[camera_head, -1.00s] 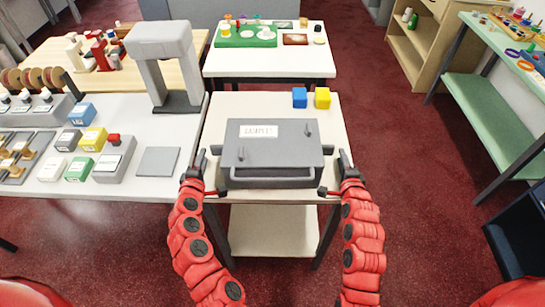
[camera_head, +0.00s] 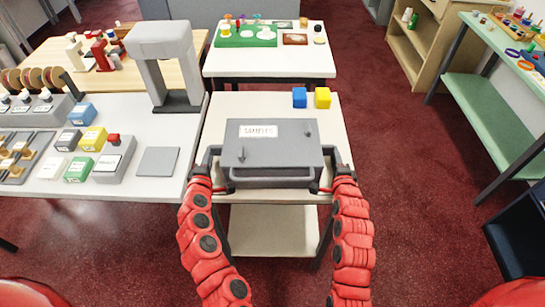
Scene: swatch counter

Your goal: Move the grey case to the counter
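The grey case (camera_head: 285,155), with a white label on its lid and a bar handle along its front, lies flat on a small cream-topped table in the head view. My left gripper (camera_head: 216,168) is at the case's left side, touching or almost touching it. My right gripper (camera_head: 327,168) is at its right side in the same way. The fingers are dark and small against the case, so whether they are shut on it is unclear. The white counter (camera_head: 145,187) stands left of the small table.
On the counter stand a grey arch-shaped device (camera_head: 165,60), a flat grey square (camera_head: 158,161), small coloured boxes and a grey box with a red knob (camera_head: 114,158). Blue (camera_head: 299,97) and yellow (camera_head: 322,97) cubes sit behind the case. Red floor is open at right.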

